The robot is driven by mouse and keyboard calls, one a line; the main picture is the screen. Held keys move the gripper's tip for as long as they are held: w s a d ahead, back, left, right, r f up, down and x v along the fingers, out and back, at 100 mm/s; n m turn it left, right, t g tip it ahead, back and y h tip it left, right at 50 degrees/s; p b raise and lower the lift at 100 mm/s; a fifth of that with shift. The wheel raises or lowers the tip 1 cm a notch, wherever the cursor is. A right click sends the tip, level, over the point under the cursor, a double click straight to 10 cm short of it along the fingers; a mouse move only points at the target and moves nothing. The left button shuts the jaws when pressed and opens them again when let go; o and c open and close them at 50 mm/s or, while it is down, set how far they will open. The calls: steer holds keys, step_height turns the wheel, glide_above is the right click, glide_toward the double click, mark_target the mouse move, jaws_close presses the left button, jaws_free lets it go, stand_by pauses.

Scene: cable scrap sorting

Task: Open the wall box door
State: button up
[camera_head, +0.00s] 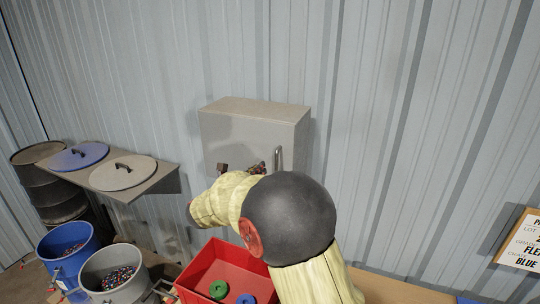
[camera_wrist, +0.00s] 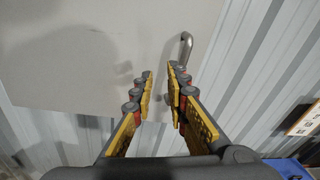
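The grey wall box (camera_head: 240,135) is fixed to the corrugated wall, and its door looks shut. Its pale door face (camera_wrist: 75,50) fills the upper left of the wrist view. A bar handle (camera_head: 279,158) stands upright near the door's right edge. In the wrist view the handle (camera_wrist: 187,46) is just beyond the right fingertip. My gripper (camera_wrist: 159,70) is open and empty, with a narrow gap between its fingers. In the head view my gripper (camera_head: 241,168) is in front of the lower door, left of the handle, partly hidden by my arm. Contact cannot be told.
A shelf (camera_head: 160,181) with a blue lid (camera_head: 78,157) and a grey lid (camera_head: 122,173) is on the left. Below are a blue bucket (camera_head: 64,262), a grey bucket (camera_head: 112,289) and a red bin (camera_head: 205,261). A sign (camera_head: 522,243) hangs at right.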

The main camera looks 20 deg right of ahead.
mark_target(277, 158)
steer(key=d+m+p, duration=0.1)
steer(key=d, duration=0.1)
steer(key=w+d+r+m+h, duration=0.1)
steer(key=d, duration=0.2)
steer(key=w+d+m+p, duration=0.1)
steer(key=d+m, duration=0.1)
steer(key=d, duration=0.1)
steer(key=shift+d+r+g+h+p, duration=0.1)
steer(key=shift+r+g+h+p, duration=0.2)
steer(key=shift+r+g, duration=0.1)
steer(key=shift+c, duration=1.1)
jaws_close()
